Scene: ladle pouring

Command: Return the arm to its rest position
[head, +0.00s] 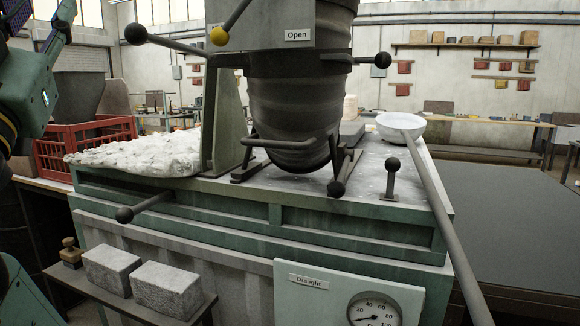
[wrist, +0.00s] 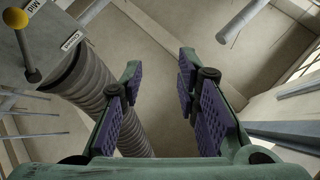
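My gripper (wrist: 160,72) is open in the wrist view, with its two purple-padded fingers apart and nothing between them. My green arm stands at the left edge of the head view, raised, and a bit of the gripper shows at the top left corner, cut off by the frame. The wrist view looks up toward the walls and ceiling. A ladle (head: 440,216) with a pale bowl and long grey handle lies at the right end of the furnace top, its handle running over the front edge. My gripper is well apart from it.
A dark ribbed vessel (head: 293,100) with knobbed levers and an "Open" label stands on the green furnace bench (head: 330,232). A red crate (head: 55,155) stands at left. Two grey blocks (head: 170,288) rest on a front shelf. A draught gauge (head: 374,311) is below.

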